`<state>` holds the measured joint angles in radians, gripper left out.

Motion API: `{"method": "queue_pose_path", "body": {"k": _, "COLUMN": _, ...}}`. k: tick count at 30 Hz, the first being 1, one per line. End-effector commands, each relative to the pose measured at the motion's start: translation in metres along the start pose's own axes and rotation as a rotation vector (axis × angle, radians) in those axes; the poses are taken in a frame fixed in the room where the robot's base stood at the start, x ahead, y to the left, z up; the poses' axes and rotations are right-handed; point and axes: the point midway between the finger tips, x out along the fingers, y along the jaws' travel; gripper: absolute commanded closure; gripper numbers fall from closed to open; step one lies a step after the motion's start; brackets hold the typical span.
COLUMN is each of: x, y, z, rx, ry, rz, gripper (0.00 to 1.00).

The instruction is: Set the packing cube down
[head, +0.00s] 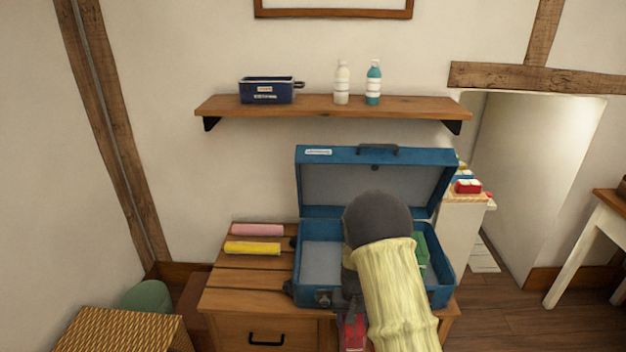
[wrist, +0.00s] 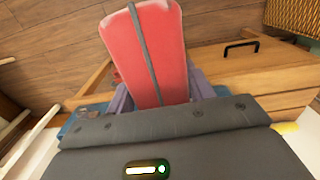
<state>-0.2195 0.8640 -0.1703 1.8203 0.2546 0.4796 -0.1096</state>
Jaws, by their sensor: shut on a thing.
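The red packing cube (wrist: 148,55) has a grey line down its middle. My gripper (wrist: 160,95) is shut on it, with a finger on each side. In the head view, the red cube (head: 354,334) shows only in part, low in front of the open blue suitcase (head: 311,291), beside my sleeved arm. The suitcase stands on the wooden dresser (head: 225,298) with its lid raised. The left part of its inside looks empty and grey; a green item (head: 421,249) lies at the right. My arm hides the suitcase's middle.
A pink roll (head: 257,230) and a yellow roll (head: 252,248) lie on the dresser left of the suitcase. A wall shelf (head: 320,107) above holds a blue tin (head: 266,91) and two bottles. A woven-top piece (head: 118,333) stands at lower left.

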Motion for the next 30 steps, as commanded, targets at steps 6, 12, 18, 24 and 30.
{"method": "queue_pose_path", "body": {"k": 6, "x": 0.03, "y": 0.037, "z": -0.025, "rx": -0.002, "ry": -0.001, "rz": -0.01, "gripper": 0.8}}
{"method": "queue_pose_path", "body": {"k": 12, "x": 0.019, "y": 0.047, "z": -0.029, "rx": -0.008, "ry": 0.002, "rz": -0.014, "gripper": 0.8}}
{"method": "queue_pose_path", "body": {"k": 18, "x": -0.009, "y": 0.046, "z": -0.023, "rx": -0.01, "ry": 0.002, "rz": -0.014, "gripper": 0.8}}
{"method": "queue_pose_path", "body": {"k": 24, "x": -0.049, "y": 0.046, "z": -0.015, "rx": -0.011, "ry": 0.001, "rz": -0.014, "gripper": 0.8}}
{"method": "queue_pose_path", "body": {"k": 30, "x": -0.09, "y": 0.046, "z": -0.006, "rx": -0.011, "ry": 0.002, "rz": -0.013, "gripper": 0.8}}
